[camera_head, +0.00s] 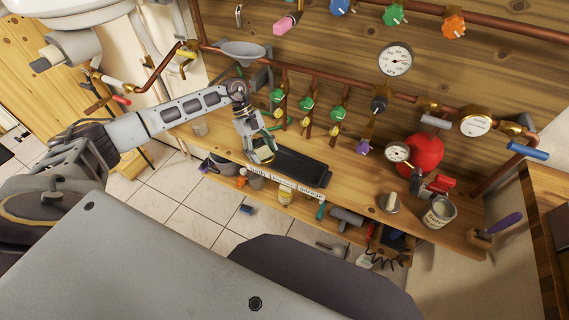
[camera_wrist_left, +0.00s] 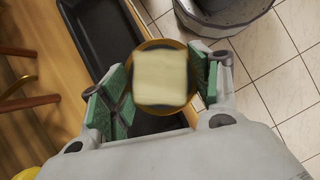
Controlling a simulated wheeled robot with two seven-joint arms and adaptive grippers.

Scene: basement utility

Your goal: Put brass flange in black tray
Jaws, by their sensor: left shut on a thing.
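The brass flange (camera_wrist_left: 160,78) is a round piece with a brass rim and a pale square face, seen in the left wrist view. My left gripper (camera_head: 262,152) is shut on it, with the green finger pads (camera_wrist_left: 155,92) on either side. The black tray (camera_head: 302,167) lies on the wooden bench, just right of the gripper in the head view. In the left wrist view the tray (camera_wrist_left: 88,22) runs behind the flange, which hides part of it. The flange overlaps the tray's edge there; its height above it is hard to tell. My right gripper is not in view.
Green-handled valves (camera_head: 307,102) on copper pipes stand behind the tray. A paint can (camera_head: 439,212), a small round piece (camera_head: 389,203) and a red round vessel (camera_head: 424,152) are further right on the bench. A grey bucket (camera_wrist_left: 225,15) stands on the tiled floor.

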